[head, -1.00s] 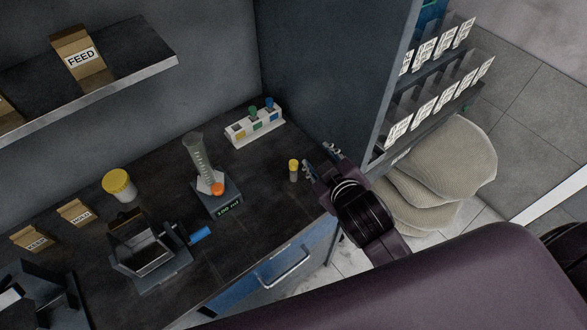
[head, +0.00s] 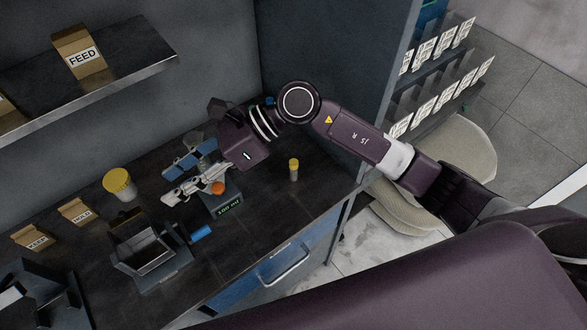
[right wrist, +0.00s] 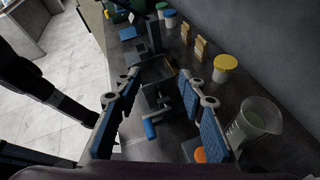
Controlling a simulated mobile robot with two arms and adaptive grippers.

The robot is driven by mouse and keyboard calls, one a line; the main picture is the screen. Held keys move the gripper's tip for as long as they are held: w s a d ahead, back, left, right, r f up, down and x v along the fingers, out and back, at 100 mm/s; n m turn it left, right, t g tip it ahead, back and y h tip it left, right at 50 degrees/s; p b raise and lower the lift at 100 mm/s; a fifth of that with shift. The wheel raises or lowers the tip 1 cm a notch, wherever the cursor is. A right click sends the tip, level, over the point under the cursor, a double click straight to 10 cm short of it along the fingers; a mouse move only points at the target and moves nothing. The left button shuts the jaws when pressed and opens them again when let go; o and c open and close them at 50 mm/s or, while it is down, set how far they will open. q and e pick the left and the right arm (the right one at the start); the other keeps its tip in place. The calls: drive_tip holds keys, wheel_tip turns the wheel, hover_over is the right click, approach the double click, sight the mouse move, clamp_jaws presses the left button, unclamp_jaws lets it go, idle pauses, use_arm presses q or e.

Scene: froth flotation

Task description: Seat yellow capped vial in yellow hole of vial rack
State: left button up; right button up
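The yellow capped vial (head: 294,169) stands upright on the dark bench, right of the scale, in the head view. I cannot make it out in the right wrist view. The vial rack is hidden behind my right arm in the head view, so its yellow hole does not show. My right gripper (head: 169,181) is open, its fingers apart with nothing between them. It is above the bench, left of the vial and over the scale area. Its spread fingers also show in the right wrist view (right wrist: 160,77). My left gripper is not in view.
The scale (head: 228,207) with an orange cap (head: 218,188) is below my right gripper. A beaker (right wrist: 254,119) shows in the right wrist view. A yellow-lidded jar (head: 119,184) and a metal apparatus (head: 145,252) stand to the left. Bench around the vial is clear.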

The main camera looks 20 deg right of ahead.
drive_tip(key=w+d+f+n+h, duration=0.2)
drive_tip(key=w+d+f+h, duration=0.2)
drive_tip(key=d+f+h, duration=0.45)
drive_tip(key=t+h, duration=0.1)
drive_tip(key=h, duration=0.4)
hover_over(294, 162)
drive_tip(key=shift+s+d+y, duration=0.25)
drive_tip(key=shift+d, duration=0.1)
drive_tip(key=shift+f+p, duration=0.5)
drive_tip(key=shift+f, duration=0.4)
drive_tip(key=shift+w+a+f+p, duration=0.1)
drive_tip(key=shift+f+p, duration=0.5)
drive_tip(key=shift+f, duration=0.15)
drive_tip(key=f+p, duration=0.1)
drive_tip(key=f, duration=0.2)
drive_tip(key=shift+w+a+f+p, duration=0.15)
drive_tip(key=shift+a+p, duration=0.05)
drive_tip(key=shift+p, duration=0.2)
drive_tip(key=shift+f, duration=0.45)
